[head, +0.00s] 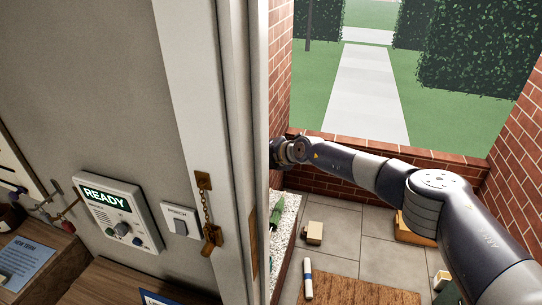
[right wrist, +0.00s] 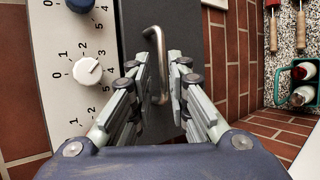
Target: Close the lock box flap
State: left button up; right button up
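A dark grey panel (right wrist: 133,28) with a bent metal handle (right wrist: 160,72) fills the middle of the right wrist view; I take it as the lock box flap, but its hinge and opening angle cannot be made out. My right gripper (right wrist: 161,62) is open, with its fingers on either side of the handle; I cannot tell whether they touch it. In the head view my right arm reaches in from the right across the porch, and its hand end is partly hidden behind the door frame. My left gripper is not in view.
A white dial panel (right wrist: 65,98) borders the dark panel. Tools and a green bottle carrier (right wrist: 287,76) lie to the right. The door frame (head: 216,120) and brick walls (head: 515,110) bound the porch. Its floor holds a mat (head: 350,290), a bottle (head: 308,279) and small boxes.

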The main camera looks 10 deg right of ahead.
jog(key=v, duration=0.7)
jog(key=shift+s+d+r, duration=0.15)
jog(key=shift+s+d, duration=0.1)
jog(key=shift+s, duration=0.05)
jog(key=shift+d, duration=0.1)
